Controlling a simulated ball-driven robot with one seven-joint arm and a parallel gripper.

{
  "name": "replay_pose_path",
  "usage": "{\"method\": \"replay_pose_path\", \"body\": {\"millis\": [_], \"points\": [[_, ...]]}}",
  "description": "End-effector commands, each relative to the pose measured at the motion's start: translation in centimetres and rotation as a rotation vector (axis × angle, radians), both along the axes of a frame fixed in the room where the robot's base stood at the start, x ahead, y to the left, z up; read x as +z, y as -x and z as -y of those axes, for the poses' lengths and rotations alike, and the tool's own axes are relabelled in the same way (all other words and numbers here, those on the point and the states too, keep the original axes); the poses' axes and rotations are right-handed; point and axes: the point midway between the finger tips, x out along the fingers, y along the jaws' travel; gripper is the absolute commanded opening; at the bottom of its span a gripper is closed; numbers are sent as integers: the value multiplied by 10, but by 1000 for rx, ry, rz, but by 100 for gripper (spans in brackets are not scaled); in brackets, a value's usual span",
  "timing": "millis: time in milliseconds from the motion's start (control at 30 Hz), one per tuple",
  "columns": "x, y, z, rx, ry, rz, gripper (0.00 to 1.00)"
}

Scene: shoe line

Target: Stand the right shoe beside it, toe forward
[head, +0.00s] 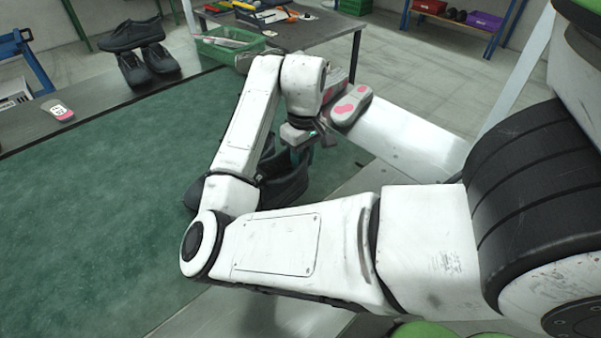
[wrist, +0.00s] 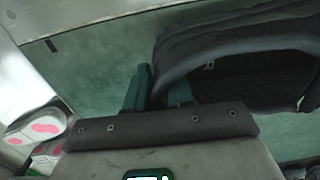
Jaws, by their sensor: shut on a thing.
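A dark grey shoe (head: 287,183) is on or just above the green mat (head: 110,180), partly behind my arm in the head view. In the wrist view the same dark shoe (wrist: 240,45) fills the upper right, its open collar near the fingers. My gripper (head: 300,155) is at the shoe's edge. In the wrist view its green fingers (wrist: 160,88) are shut on the shoe's edge. More dark material (head: 194,192) shows left of my forearm; I cannot tell whether it is a second shoe or part of the same one.
Several black shoes (head: 135,37) stand on the dark bench strip at the back left, near a small pink-and-white card (head: 58,110). Pink-and-white insoles (head: 350,104) lie on a pale surface to the right. A green basket (head: 228,43) is behind. The mat's left part is clear.

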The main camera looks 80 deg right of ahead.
Motion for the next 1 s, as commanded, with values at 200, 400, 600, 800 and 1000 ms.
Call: {"method": "replay_pose_path", "body": {"millis": [200, 400, 600, 800, 1000], "points": [[-22, -6, 18, 1, 1, 1, 0], [-32, -9, 25, 1, 0, 0, 0], [-59, -10, 26, 1, -2, 2, 0], [-64, -9, 27, 0, 1, 3, 0], [-65, -9, 27, 1, 1, 2, 23]]}}
